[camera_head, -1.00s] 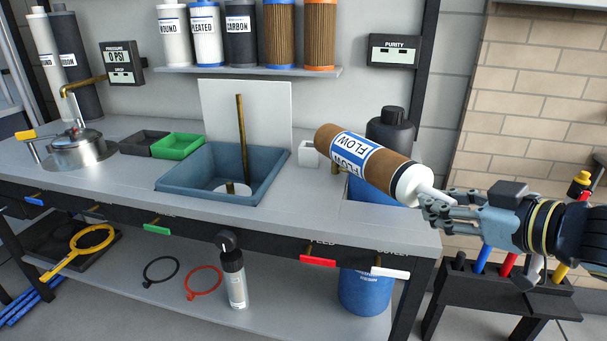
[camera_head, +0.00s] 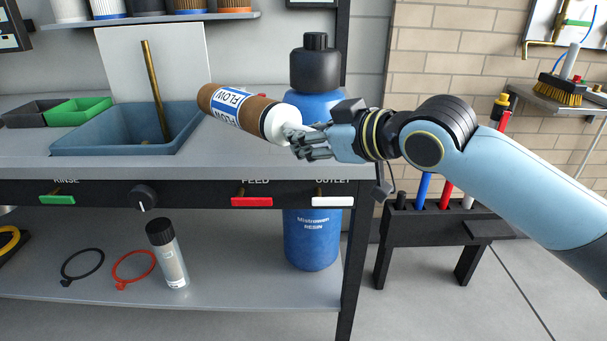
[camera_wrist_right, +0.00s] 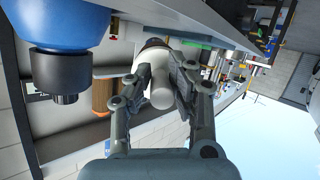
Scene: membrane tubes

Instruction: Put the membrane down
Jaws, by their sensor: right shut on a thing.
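The membrane (camera_head: 245,109) is a brown tube with a blue and white FLOW label and a white end. It is tilted, its brown end up and to the left, above the right part of the bench. My right gripper (camera_head: 296,141) is shut on its white end. In the right wrist view the fingers (camera_wrist_right: 163,95) close on both sides of the white end (camera_wrist_right: 160,90), which hides most of the tube. The membrane appears clear of the bench top. My left gripper is not in view.
A blue resin tank (camera_head: 312,240) with a black cap (camera_head: 315,62) stands just behind my gripper. The blue basin (camera_head: 90,143) with an upright brass rod (camera_head: 155,90) is to the left. A tool rack (camera_head: 440,228) stands right of the bench.

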